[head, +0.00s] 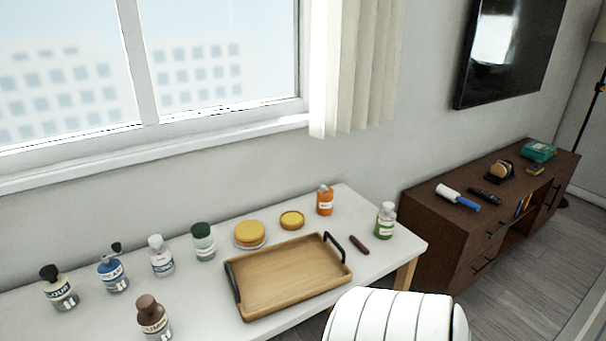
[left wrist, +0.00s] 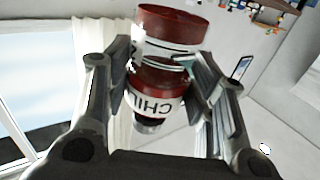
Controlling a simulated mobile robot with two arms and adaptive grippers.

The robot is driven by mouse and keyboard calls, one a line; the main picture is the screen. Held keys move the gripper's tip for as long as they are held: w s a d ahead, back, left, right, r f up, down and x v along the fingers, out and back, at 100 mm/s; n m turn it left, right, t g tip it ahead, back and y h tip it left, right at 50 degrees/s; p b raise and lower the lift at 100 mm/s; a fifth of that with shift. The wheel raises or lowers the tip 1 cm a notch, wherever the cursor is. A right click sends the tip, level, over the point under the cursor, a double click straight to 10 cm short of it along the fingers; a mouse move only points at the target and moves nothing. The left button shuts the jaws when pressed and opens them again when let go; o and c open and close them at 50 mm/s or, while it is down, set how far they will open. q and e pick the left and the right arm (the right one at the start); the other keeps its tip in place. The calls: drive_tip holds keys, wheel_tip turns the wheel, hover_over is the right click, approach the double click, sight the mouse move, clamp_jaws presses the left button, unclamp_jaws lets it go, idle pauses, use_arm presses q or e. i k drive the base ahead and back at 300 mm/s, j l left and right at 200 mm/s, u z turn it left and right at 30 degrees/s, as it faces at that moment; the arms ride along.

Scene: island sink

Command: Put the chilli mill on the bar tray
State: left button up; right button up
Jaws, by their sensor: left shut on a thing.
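The chilli mill (left wrist: 160,88) shows in the left wrist view, with a dark red top and a white label reading "CHIL". My left gripper (left wrist: 163,76) is shut on it, with one finger on each side of it. The mill and this gripper do not show in the head view. The bar tray (head: 290,277) is a wooden tray with two black handles, lying empty on the white table in the head view. My right gripper is not in view.
Several labelled bottles stand left of the tray, including a brown-capped one (head: 153,318) in front. Two yellow-topped round jars (head: 250,234), an orange bottle (head: 325,201) and a green-labelled bottle (head: 385,221) stand behind and right. A dark stick (head: 359,244) lies beside the tray.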

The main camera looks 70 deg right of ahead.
sight(270, 289)
drive_tip(key=k+l+z, duration=0.4)
drive_tip(key=l, duration=0.15)
drive_tip(key=l+z, duration=0.3)
drive_tip(key=z, duration=0.95)
